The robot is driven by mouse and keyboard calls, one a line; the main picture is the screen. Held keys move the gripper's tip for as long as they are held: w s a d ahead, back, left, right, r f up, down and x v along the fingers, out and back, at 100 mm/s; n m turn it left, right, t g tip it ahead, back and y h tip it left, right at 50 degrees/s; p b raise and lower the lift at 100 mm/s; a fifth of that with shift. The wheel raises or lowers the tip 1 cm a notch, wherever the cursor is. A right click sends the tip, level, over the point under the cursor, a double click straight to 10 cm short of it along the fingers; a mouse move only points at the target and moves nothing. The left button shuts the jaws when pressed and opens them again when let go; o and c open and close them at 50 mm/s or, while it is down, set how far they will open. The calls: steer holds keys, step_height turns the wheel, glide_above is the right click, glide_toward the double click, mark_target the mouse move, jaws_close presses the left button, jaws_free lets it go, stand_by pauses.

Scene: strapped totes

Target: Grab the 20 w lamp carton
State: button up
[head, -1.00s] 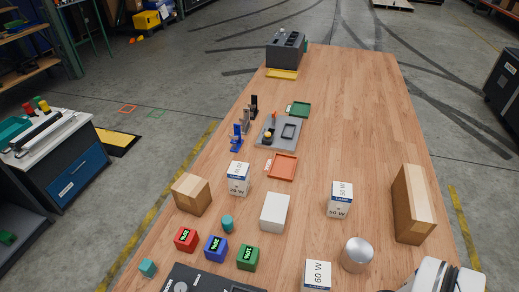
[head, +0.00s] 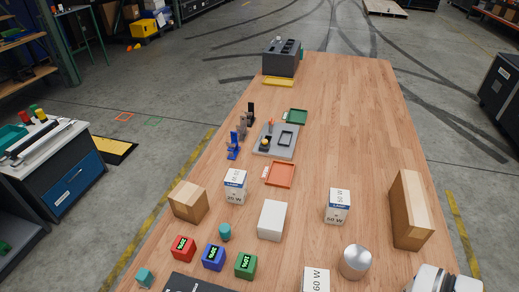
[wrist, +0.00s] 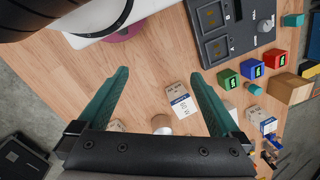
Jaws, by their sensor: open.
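The 20 W lamp carton (head: 235,187) is a small white box with a blue band. It stands upright on the wooden table, left of centre in the head view, beside a brown cardboard box. In the wrist view what appears to be the same carton (wrist: 262,119) is small, right of the right finger. My gripper (wrist: 158,76) is open and empty, its two green fingers spread wide over the table, well apart from that carton. A nearer lamp carton (wrist: 181,100), probably the 60 W one, shows between the fingers.
Other lamp cartons (head: 337,206) (head: 316,280) stand to the right and front. A plain white box (head: 272,220), brown box (head: 188,202), tall brown box (head: 410,211), metal cylinder (head: 355,262) and coloured cubes (head: 213,257) stand around. The table's far right is clear.

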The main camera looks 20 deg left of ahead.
steer(key=w+d+n+h, duration=0.6)
steer(key=w+n+h, duration=0.1)
steer(key=w+n, duration=0.35)
steer(key=w+a+n+t+h, duration=0.2)
steer(key=w+a+n+t, duration=0.15)
steer(key=w+n, duration=0.4)
steer(key=n+t+y, duration=0.8)
steer(key=n+t, duration=0.2)
steer(key=n, duration=1.4)
glide_toward(236, 180)
steer(key=x, duration=0.8)
steer(key=f+x, duration=0.1)
steer(key=x, duration=0.3)
steer(key=shift+a+f, duration=0.2)
steer(key=shift+a, duration=0.15)
steer(key=c, duration=1.4)
